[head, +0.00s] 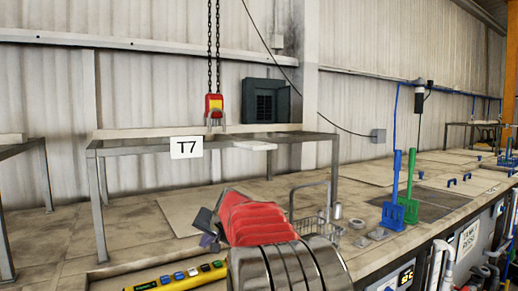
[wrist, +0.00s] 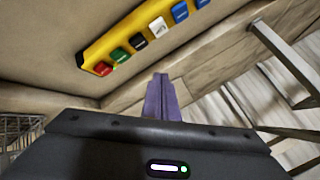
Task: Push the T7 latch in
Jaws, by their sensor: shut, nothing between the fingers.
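The white T7 sign (head: 187,147) hangs on the front rail of a grey metal frame (head: 97,200) on the bench. I cannot make out a latch on this frame; a small pale plate (head: 254,146) lies at its rail, right of the sign. My gripper (head: 207,226) is in front of the frame, below the sign, and seems apart from it. In the wrist view its purple fingers (wrist: 161,97) are together and empty. The wrist view shows neither sign nor latch. My red and grey arm hides part of the bench behind it.
A yellow control pendant with coloured buttons (head: 178,279) lies below my gripper; it also shows in the wrist view (wrist: 138,31). A red and yellow hoist hook (head: 214,107) hangs on chains above the frame. A wire basket (head: 311,207) and green (head: 393,212) and blue (head: 410,208) paddles stand right.

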